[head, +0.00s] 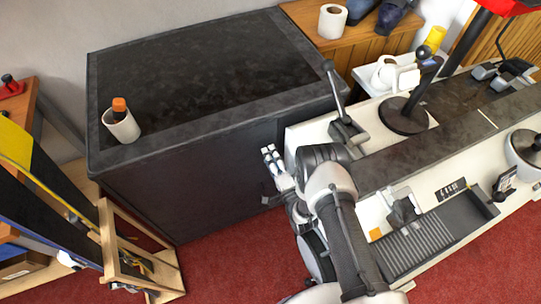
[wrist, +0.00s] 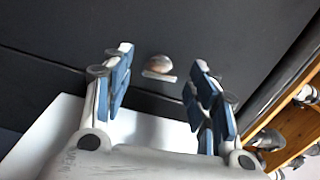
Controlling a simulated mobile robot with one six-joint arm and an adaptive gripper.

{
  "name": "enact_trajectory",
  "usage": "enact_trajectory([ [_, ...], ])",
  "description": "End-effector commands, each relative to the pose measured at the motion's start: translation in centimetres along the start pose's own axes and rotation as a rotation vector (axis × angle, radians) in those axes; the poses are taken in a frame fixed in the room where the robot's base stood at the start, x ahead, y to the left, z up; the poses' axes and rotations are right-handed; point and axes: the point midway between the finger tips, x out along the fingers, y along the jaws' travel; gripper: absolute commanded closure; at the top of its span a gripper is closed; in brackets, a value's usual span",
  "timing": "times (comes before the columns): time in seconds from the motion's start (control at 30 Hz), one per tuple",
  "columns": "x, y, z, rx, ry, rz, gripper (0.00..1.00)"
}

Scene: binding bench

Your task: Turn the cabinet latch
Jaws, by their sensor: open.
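The dark cabinet (head: 185,190) stands at the left of the bench in the head view; its dark face fills much of the wrist view (wrist: 50,40). In the wrist view, a small rounded metallic latch (wrist: 158,63) with a pale strip at its lower edge shows against that face. It lies between the fingertips in the picture, with no finger visibly touching it. My gripper (head: 273,163) is open and empty beside the cabinet's right side in the head view. The latch's front is hard to make out in the head view, near my gripper and arm.
A white cup (head: 122,125) with an orange-topped item stands on the cabinet top. A wooden rack (head: 120,255) stands at lower left. Red floor (head: 235,255) is clear before the cabinet.

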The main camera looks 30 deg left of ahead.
Motion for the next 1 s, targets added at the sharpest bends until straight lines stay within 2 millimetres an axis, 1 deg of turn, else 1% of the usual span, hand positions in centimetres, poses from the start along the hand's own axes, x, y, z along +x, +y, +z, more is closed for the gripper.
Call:
enact_trajectory([
  [0.03, -0.9, 0.1, 0.0, 0.001, 0.001, 0.004, 0.47],
  [0.2, -3.8, 0.1, -0.1, 0.002, 0.002, 0.005, 0.47],
  [0.3, -5.2, 0.1, -0.1, 0.002, 0.002, 0.004, 0.47],
  [0.4, -6.1, 0.1, -0.1, 0.001, 0.002, 0.003, 0.47],
  [0.53, -6.5, 0.0, 0.0, 0.001, 0.001, 0.001, 0.47],
  [1.0, -6.5, 0.0, 0.0, 0.001, 0.001, 0.000, 0.47],
])
